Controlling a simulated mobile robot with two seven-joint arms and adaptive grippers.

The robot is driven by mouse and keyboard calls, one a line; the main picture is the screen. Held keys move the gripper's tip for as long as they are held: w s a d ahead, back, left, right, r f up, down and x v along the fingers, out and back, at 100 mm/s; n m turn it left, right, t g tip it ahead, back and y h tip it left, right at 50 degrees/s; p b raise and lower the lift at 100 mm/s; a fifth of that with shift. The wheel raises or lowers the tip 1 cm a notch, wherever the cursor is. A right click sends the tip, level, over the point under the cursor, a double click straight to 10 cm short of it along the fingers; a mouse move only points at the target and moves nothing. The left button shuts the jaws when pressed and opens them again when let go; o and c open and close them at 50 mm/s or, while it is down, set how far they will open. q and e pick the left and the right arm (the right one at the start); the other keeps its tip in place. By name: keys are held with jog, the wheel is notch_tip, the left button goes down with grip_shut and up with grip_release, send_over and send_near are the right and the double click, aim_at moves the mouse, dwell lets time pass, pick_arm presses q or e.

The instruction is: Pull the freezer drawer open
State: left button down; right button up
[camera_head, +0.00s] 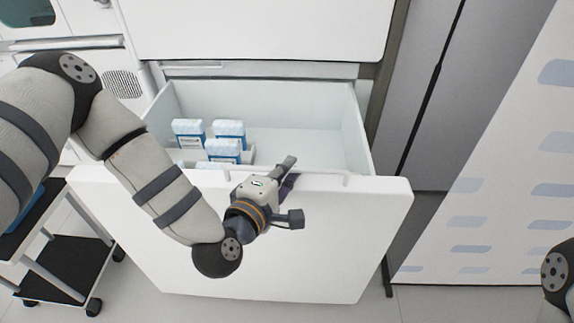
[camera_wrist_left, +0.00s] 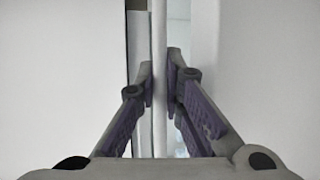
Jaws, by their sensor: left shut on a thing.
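The white freezer drawer (camera_head: 330,240) stands pulled out, with its inside open to view from above. A thin white handle bar (camera_head: 325,173) runs along the top of its front. My left gripper (camera_head: 287,172) is at the handle, near the middle of the drawer front. In the left wrist view the two fingers (camera_wrist_left: 161,88) close on the handle bar (camera_wrist_left: 159,60), which runs upright between them. Of my right arm only a dark joint shows at the right edge of the head view; its gripper is out of view.
Several blue-and-white packs (camera_head: 224,150) stand in the left part of the drawer. A cart with dark shelves (camera_head: 70,270) stands on the left. Grey cabinet doors (camera_head: 450,90) and a patterned white panel (camera_head: 510,200) are on the right.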

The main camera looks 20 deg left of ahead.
dwell(0.3)
pick_arm(q)
jog(key=c, duration=2)
grip_release()
jog(key=shift+o, duration=0.2)
jog(key=d+v, duration=0.1)
jog(key=v, duration=0.6)
jog(key=shift+s+a, duration=0.3)
jog(key=shift+a, duration=0.15)
